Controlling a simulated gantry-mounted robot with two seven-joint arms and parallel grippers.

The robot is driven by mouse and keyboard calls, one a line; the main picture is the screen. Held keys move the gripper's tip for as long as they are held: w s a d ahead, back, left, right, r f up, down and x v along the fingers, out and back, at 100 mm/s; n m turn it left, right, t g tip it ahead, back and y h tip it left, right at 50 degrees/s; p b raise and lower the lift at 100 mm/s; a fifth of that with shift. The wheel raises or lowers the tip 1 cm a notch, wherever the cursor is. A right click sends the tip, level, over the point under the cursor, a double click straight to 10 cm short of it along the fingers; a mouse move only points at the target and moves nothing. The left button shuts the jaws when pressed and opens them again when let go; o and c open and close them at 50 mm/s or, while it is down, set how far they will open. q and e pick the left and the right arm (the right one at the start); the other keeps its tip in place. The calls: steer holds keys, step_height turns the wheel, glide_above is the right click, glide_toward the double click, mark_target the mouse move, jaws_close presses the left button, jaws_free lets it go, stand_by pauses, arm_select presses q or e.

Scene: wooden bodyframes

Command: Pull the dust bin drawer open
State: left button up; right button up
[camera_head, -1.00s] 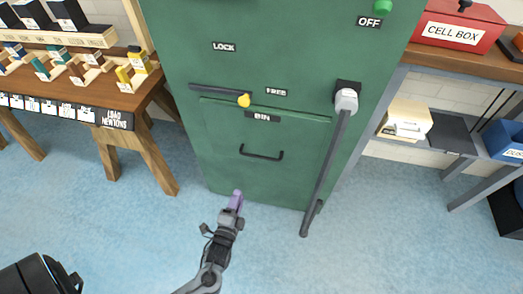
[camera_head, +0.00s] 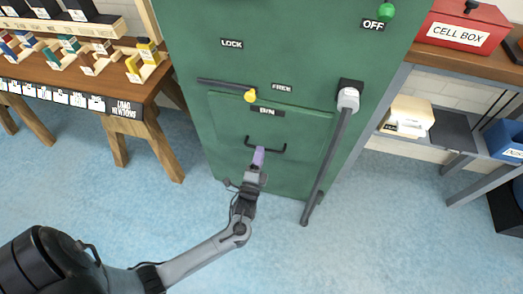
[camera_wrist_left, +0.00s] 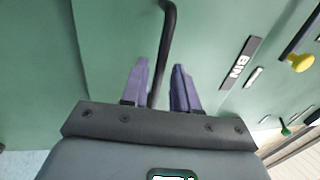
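The dust bin drawer (camera_head: 300,125) is a green panel low on the green cabinet, under a "BIN" label (camera_head: 267,111). It looks flush with the cabinet front. Its dark bar handle (camera_head: 280,149) also shows in the left wrist view (camera_wrist_left: 166,45). My left gripper (camera_head: 259,152) is at the handle in the head view. In the left wrist view my left gripper (camera_wrist_left: 160,82) has its purple fingers apart, with the handle bar running between them. A gap shows beside the bar, so the fingers do not look closed on it. My right gripper is not in view.
A dark lever with a yellow knob (camera_head: 251,96) is above the drawer, its knob near the "FREE" label (camera_head: 281,87). A long grey lever (camera_head: 330,155) hangs at the drawer's right. A wooden bench (camera_head: 150,85) stands left. Blue floor in front is clear.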

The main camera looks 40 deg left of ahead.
arm_select(q)
steer(key=shift+b+x, duration=0.45)
steer(key=shift+x, duration=1.05)
steer(key=shift+c, duration=0.3)
steer(key=shift+s, duration=0.1)
jaws_close()
